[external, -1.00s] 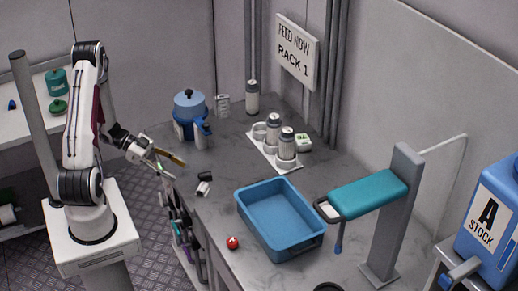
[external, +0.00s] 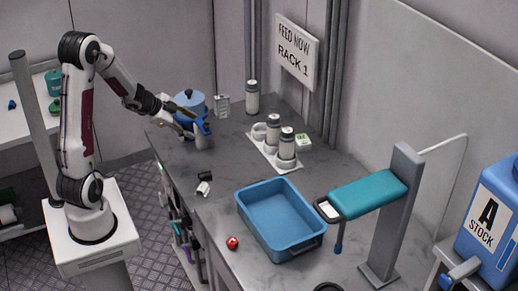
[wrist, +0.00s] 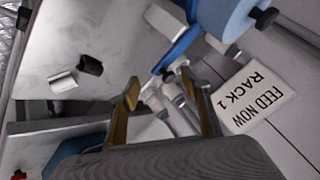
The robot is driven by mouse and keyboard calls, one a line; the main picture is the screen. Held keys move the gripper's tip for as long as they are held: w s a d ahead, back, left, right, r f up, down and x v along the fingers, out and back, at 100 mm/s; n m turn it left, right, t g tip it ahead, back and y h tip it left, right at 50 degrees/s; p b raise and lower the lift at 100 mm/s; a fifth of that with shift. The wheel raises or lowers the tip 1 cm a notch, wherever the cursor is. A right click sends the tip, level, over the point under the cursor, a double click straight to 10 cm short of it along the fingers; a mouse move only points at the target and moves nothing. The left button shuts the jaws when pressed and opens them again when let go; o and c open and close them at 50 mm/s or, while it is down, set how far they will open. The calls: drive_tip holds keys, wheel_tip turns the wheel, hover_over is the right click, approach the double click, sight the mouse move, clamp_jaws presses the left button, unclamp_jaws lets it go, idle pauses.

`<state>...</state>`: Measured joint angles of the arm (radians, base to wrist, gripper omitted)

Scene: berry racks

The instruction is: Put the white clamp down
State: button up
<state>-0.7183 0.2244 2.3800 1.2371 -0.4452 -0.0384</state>
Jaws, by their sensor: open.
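A small white piece (external: 203,188), which looks like the white clamp, lies on the grey counter near its left edge. A small black piece (external: 205,176) is right beside it. Both show at the left of the wrist view, the white piece (wrist: 62,83) and the black one (wrist: 90,65). My gripper (external: 188,130) is open over the back left of the counter, in front of the blue pot. In the wrist view its two tan fingers (wrist: 160,85) stand apart, with nothing visibly held between them. The white piece is well away from the fingers.
The blue pot (external: 190,104) with its blue tap stands close to my gripper. White bottles stand on a white rack (external: 262,150) to the right. A blue tray (external: 281,245) and a red ball (external: 232,243) are farther forward. Bare counter (external: 220,165) lies between.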

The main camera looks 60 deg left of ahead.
drive_tip(key=s+d+r+n+g+y, duration=0.1)
drive_tip(key=s+d+r+n+y, duration=0.15)
drive_tip(key=r, duration=0.35)
drive_tip(key=s+d+r+n+y, duration=0.1)
drive_tip(key=s+d+r+n, duration=0.15)
drive_tip(key=r, duration=0.35)
drive_tip(key=s+d+r+n+g+h, duration=0.1)
drive_tip(key=s+d+h, duration=0.3)
drive_tip(key=s+d, duration=1.2)
drive_tip(key=d+g, duration=0.1)
drive_tip(key=d, duration=0.2)
drive_tip(key=shift+s+r+n, duration=0.15)
drive_tip(key=shift+r+n, duration=0.25)
drive_tip(key=shift+h, duration=0.25)
drive_tip(key=shift+a, duration=0.1)
drive_tip(key=shift+c, duration=1)
